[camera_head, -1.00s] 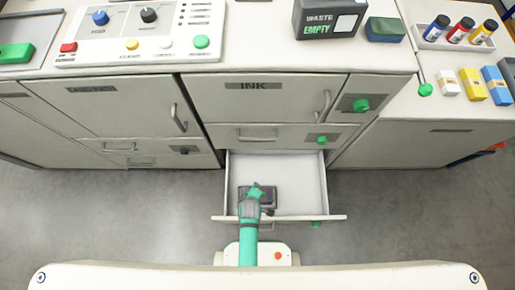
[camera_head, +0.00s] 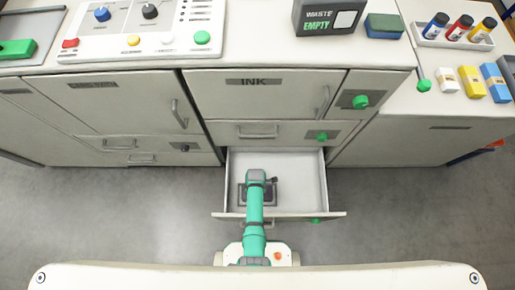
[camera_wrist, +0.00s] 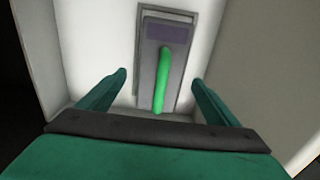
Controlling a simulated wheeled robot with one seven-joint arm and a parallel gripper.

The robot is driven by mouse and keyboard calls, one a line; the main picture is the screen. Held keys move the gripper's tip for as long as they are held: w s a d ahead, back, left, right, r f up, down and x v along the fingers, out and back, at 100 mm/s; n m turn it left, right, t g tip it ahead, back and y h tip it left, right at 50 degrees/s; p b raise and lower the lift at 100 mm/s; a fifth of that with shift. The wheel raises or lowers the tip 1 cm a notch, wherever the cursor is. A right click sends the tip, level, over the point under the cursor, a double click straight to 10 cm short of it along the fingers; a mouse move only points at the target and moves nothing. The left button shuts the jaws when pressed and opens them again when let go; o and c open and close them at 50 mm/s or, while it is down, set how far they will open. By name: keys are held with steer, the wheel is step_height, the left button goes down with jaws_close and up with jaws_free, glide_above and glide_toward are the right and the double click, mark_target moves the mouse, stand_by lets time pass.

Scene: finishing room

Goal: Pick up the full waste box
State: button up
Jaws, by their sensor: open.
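A dark grey box (camera_head: 243,197) lies in the open drawer, partly hidden under my arm in the head view. In the wrist view the grey box (camera_wrist: 149,68) has a green handle (camera_wrist: 163,78) and a purple patch near its far end. No wording on it can be read. My gripper (camera_wrist: 159,78) is open, with one finger on each side of the handle in the picture. The fingers look apart from the handle, and the remaining distance is hard to judge.
The open drawer (camera_head: 305,180) has free floor to the right of the box. Its walls stand close around the gripper. A second dark box (camera_head: 326,18) marked WASTE EMPTY stands on the counter. Green knobs (camera_head: 361,102) stick out from the cabinet fronts.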

steer(key=shift+d+f, duration=0.15)
steer(key=shift+f, duration=1.3)
steer(key=shift+d+f, duration=0.15)
steer(key=shift+f, duration=1.25)
steer(key=shift+s+d, duration=0.1)
steer(key=shift+c, duration=0.3)
steer(key=c, duration=1.8)
steer(key=shift+r, duration=0.1)
